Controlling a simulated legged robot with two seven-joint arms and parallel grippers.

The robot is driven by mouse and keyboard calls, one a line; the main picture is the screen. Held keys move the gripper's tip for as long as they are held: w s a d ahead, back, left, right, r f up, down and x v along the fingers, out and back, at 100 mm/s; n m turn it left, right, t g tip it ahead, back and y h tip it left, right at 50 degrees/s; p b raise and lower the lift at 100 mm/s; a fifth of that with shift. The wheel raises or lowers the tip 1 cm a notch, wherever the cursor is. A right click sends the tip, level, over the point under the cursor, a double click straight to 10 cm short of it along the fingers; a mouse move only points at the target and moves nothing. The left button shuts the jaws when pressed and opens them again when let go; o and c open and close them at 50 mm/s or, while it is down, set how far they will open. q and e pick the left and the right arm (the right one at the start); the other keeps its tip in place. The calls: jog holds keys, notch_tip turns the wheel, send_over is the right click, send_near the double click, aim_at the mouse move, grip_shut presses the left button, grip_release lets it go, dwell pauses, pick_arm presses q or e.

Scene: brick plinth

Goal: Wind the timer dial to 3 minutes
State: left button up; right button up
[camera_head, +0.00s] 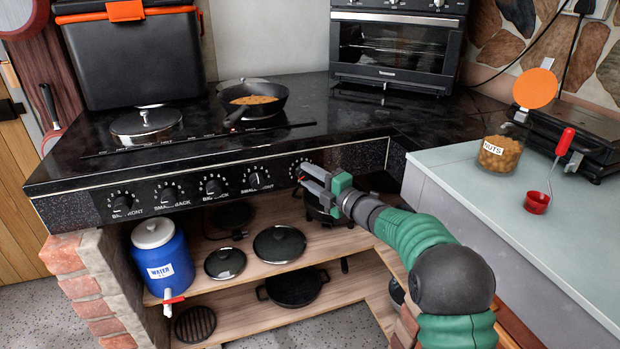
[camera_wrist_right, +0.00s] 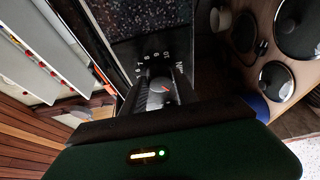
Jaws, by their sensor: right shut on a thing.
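The timer dial (camera_head: 296,171) appears to be the rightmost knob on the black front panel, with white numbers around it. My right gripper (camera_head: 306,174) reaches it from the right and is shut on its knob, hiding most of it and its label. My left gripper is not in view.
Several other knobs (camera_head: 213,187) line the panel to the left. A pan of food (camera_head: 252,99) stands on the hob. Lids and a blue water container (camera_head: 163,262) are on the shelves below. The grey-green counter (camera_head: 520,230) with a nuts jar (camera_head: 499,154) is at right.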

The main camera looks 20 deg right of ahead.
jog(key=shift+f, duration=0.2)
grip_shut()
jog(key=shift+f+m, duration=0.1)
jog(key=shift+m, duration=0.2)
jog(key=m, duration=0.1)
jog(key=m+t, duration=0.1)
jog(key=m, duration=0.1)
jog(key=shift+f+b, duration=0.25)
jog(key=shift+b, duration=0.1)
jog(key=m+t, duration=0.1)
jog(key=m, duration=0.2)
jog(key=shift+a+f, duration=0.1)
jog(key=shift+f, duration=0.05)
jog(key=m+t, duration=0.1)
jog(key=m, duration=0.1)
jog(key=m+t+h+b, duration=0.1)
jog(key=m, duration=0.1)
jog(key=shift+a+f+m, duration=0.1)
jog(key=shift+a+m, duration=0.05)
jog(key=shift+m, duration=0.25)
jog(key=shift+a+m+t+h, duration=0.1)
jog(key=shift+m+t+h, duration=0.5)
jog(key=shift+m, duration=0.85)
jog(key=shift+a+m+t+h, duration=0.1)
jog(key=shift+m+t+h, duration=0.1)
jog(key=shift+m+h, duration=1)
jog(key=shift+m+y, duration=0.3)
jog(key=shift+m, duration=0.15)
